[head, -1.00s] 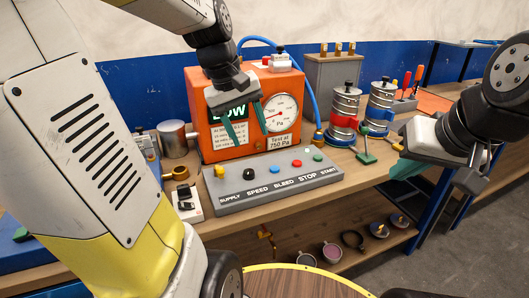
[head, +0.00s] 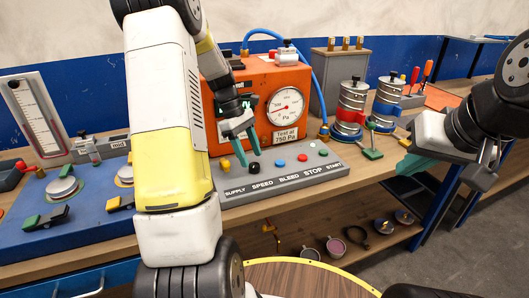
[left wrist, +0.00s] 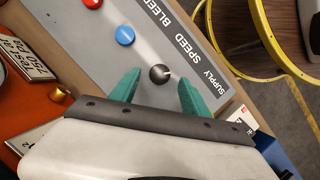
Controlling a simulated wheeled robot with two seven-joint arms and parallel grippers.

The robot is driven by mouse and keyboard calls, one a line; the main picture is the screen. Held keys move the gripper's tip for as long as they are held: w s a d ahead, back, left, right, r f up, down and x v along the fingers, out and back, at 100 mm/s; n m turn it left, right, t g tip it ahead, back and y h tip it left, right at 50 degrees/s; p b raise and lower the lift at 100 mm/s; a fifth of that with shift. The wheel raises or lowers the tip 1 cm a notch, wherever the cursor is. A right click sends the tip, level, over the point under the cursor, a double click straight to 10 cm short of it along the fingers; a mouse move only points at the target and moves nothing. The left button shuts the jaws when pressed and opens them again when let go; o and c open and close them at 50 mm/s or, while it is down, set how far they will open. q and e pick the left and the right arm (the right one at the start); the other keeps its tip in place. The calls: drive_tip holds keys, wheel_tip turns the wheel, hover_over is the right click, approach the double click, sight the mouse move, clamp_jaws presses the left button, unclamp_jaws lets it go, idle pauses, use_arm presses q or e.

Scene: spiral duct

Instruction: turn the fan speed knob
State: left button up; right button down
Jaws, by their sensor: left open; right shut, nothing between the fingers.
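The grey control panel (head: 300,178) carries the black fan speed knob (head: 254,166) above the word SPEED. The knob has a light pointer mark in the left wrist view (left wrist: 160,74). My left gripper (head: 243,156) is open, its green fingers pointing down at the panel close to the knob. In the left wrist view the knob appears between the two fingertips, slightly beyond them; whether they touch it or are at its height I cannot tell. My right gripper (head: 412,166) is shut and empty at the right, beyond the panel's end.
A yellow supply knob (head: 226,165) is beside the speed knob. The orange box (head: 275,77) with a round gauge (head: 286,107) stands behind. A blue board (head: 80,222) lies left.

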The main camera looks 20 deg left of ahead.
sight(254, 164)
use_arm(q)
drive_tip(key=shift+x, duration=1.45)
clamp_jaws()
drive_tip(key=m+g, duration=0.1)
drive_tip(key=m, duration=0.2)
drive_tip(key=m+y, duration=0.1)
drive_tip(key=m, duration=0.1)
drive_tip(key=shift+w+d+m+g, duration=0.1)
drive_tip(key=shift+w+m+g, duration=0.05)
drive_tip(key=shift+m+g, duration=0.25)
drive_tip(key=m+y, duration=0.1)
drive_tip(key=m, duration=0.2)
drive_tip(key=m+g+y, duration=0.1)
drive_tip(key=m, duration=0.2)
drive_tip(key=shift+d+y, duration=0.1)
drive_tip(key=shift+y, duration=0.2)
drive_tip(key=shift+m, duration=0.3)
unclamp_jaws()
